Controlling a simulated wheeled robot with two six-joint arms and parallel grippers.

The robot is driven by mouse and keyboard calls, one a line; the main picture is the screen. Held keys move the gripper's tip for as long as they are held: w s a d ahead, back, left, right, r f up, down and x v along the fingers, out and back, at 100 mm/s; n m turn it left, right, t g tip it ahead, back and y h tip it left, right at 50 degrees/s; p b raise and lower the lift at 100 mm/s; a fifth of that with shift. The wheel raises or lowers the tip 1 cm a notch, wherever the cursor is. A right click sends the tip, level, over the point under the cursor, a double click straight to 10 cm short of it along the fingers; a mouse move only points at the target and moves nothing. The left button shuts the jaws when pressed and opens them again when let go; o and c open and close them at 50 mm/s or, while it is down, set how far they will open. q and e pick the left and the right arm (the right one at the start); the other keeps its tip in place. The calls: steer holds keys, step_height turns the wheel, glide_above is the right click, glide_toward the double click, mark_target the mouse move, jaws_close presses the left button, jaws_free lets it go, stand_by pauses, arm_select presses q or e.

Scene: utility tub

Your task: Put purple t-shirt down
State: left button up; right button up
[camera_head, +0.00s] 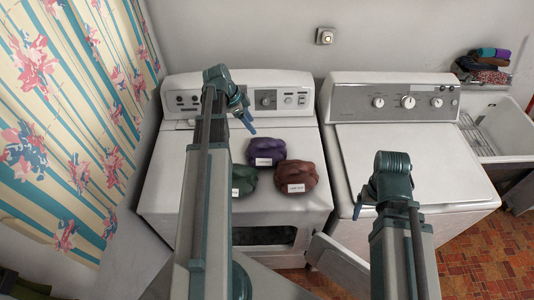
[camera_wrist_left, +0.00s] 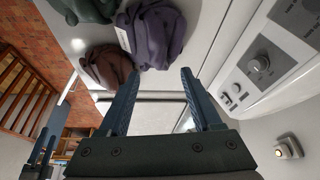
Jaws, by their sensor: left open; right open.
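The purple t-shirt (camera_head: 267,150) is a crumpled bundle with a white label. It lies on top of the left machine (camera_head: 160,195), between a green bundle (camera_head: 243,180) and a brown bundle (camera_head: 296,177). My left gripper (camera_head: 243,110) is open and empty above the back of that machine. In the left wrist view the purple t-shirt (camera_wrist_left: 158,35) lies beyond the open fingertips (camera_wrist_left: 160,78), apart from them. My right gripper (camera_head: 362,206) is open in front of the right machine, and its fingers are mostly hidden by its own arm.
The right machine's lid (camera_head: 410,150) is clear. A control panel (camera_head: 265,98) rises behind the bundles. A door (camera_head: 340,265) stands open low in front. A patterned curtain (camera_head: 70,120) hangs at left.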

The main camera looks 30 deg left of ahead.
arm_select(q)
steer(key=b, duration=0.5)
glide_above(264, 141)
steer(key=s+a, duration=0.2)
step_height(264, 141, down, 6)
steer(key=shift+w+a+r, duration=0.1)
steer(key=shift+w+r, duration=0.05)
steer(key=shift+r, duration=0.1)
steer(key=shift+w+f, duration=0.15)
steer(key=shift+f, duration=0.15)
steer(key=shift+w, duration=0.2)
steer(key=b+x, duration=0.5)
steer(key=shift+s+d+f, duration=0.1)
steer(key=shift+d, duration=0.15)
steer(key=shift+s, duration=0.1)
steer(key=shift+c, duration=1.1)
steer(key=shift+d, duration=0.1)
jaws_close()
